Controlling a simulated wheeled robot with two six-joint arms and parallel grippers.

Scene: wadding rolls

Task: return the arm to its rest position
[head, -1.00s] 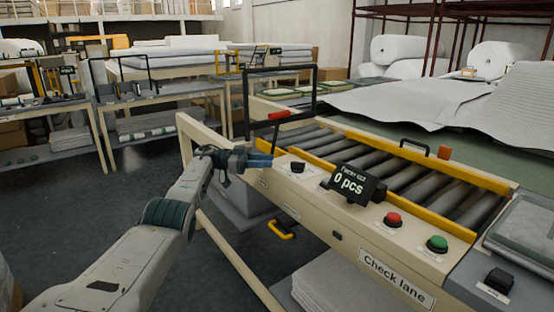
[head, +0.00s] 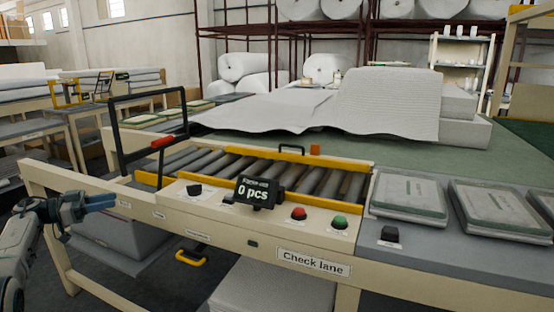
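My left arm comes in at the lower left of the head view. Its gripper (head: 92,203) is in front of the left part of the check lane's cream front rail (head: 150,210). The blue fingers look close together, but I cannot tell whether they are fully shut. I see nothing held in them. My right gripper is not in view.
The check lane has a roller bed (head: 270,170), a display (head: 254,192) reading "0 pcs", a red button (head: 298,214) and a green button (head: 339,222). A black frame (head: 114,140) stands at its left end. Packed pads (head: 410,193) lie on the right.

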